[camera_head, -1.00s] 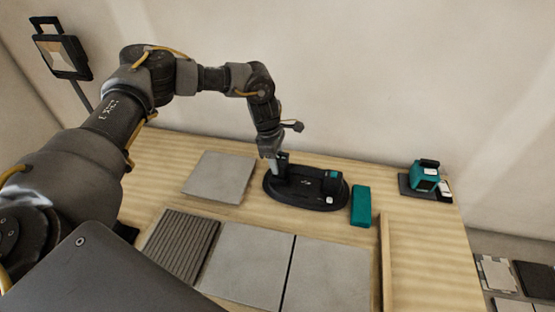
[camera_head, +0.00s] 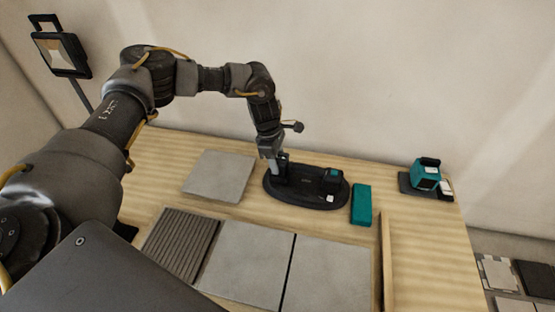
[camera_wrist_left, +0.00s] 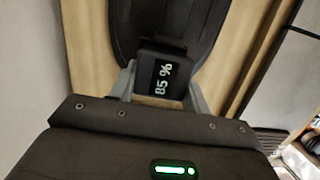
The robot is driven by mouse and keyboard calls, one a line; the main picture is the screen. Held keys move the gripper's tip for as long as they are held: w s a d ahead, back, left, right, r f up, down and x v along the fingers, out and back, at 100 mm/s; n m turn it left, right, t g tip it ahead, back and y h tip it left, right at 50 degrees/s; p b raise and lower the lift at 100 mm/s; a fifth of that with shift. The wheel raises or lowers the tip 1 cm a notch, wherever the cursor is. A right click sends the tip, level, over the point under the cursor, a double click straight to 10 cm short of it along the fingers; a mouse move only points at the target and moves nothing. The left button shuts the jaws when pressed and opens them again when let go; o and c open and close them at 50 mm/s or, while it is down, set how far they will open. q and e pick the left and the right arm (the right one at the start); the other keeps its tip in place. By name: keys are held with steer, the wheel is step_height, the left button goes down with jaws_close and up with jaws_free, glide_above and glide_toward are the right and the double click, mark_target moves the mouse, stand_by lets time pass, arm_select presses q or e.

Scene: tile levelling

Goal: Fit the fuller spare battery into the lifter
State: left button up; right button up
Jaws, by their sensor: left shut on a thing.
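My left gripper (camera_head: 274,169) points down at the left end of a black oval device (camera_head: 307,199), which looks like the lifter, on the wooden bench. It is shut on a dark battery block with a lit "85 %" display, seen between the fingers in the left wrist view (camera_wrist_left: 164,78). The block stands at the end of the oval body; I cannot tell whether it is fully seated. A dark block with a teal top (camera_head: 332,175) stands at the device's right end. My right gripper is out of view.
A teal box (camera_head: 361,205) lies right of the device. A teal-and-black unit (camera_head: 426,174) stands on a dark mat at the back right. A loose grey tile (camera_head: 219,176) lies left. Laid tiles (camera_head: 248,262) and a ribbed panel (camera_head: 180,245) are in front, beside a wooden rail (camera_head: 386,265).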

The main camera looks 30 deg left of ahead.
arm_select(q)
steer(key=shift+f+b, duration=0.35)
steer(key=shift+f, duration=0.2)
stand_by(0.4)
steer(key=o, duration=1.1)
steer(key=r, duration=0.3)
steer(key=a+r+b, duration=0.1)
steer(key=r, duration=0.3)
steer(key=a+r+b, duration=0.1)
steer(key=r, duration=0.2)
steer(key=shift+s+r, duration=0.2)
steer(key=shift+r, duration=0.15)
steer(key=shift+d, duration=0.1)
